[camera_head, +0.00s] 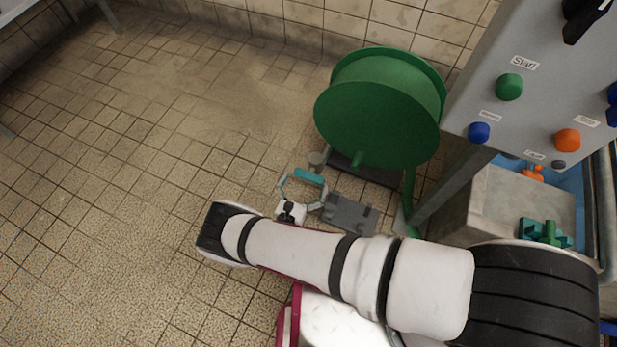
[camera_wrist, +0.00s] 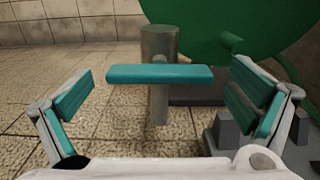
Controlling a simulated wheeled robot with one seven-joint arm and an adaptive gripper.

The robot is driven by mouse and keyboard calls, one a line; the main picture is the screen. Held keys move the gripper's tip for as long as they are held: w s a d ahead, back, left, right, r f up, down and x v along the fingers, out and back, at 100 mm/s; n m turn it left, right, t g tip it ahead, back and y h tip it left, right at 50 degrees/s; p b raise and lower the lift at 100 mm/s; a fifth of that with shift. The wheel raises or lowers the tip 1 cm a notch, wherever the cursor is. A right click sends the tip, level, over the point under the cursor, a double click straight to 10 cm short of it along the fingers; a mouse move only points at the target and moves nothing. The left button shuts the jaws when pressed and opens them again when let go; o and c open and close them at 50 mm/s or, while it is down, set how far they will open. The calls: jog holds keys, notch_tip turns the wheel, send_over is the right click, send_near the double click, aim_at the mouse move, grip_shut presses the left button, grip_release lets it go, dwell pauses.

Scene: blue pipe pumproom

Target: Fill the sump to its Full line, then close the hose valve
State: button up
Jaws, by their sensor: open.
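My gripper (camera_head: 303,193) is open near the floor in front of the green hose reel. In the wrist view its two teal-padded fingers (camera_wrist: 162,108) stand wide apart. A flat teal bar (camera_wrist: 159,74), which looks like the hose valve's lever, lies crosswise between and beyond them, in front of a grey metal post (camera_wrist: 160,42). It also shows in the head view (camera_head: 309,176). I cannot tell whether anything touches it. A concrete-sided basin (camera_head: 492,205), perhaps the sump, stands at the right. Its water level and Full line cannot be made out.
The green hose reel (camera_head: 376,112) stands just beyond my gripper, with a grey block (camera_head: 350,213) on the floor beside it. A grey control panel (camera_head: 540,75) with Start and other buttons hangs at the upper right. The tiled floor at left is clear.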

aim_at(310, 174)
jog(key=shift+x, duration=1.2)
jog(key=c, duration=1)
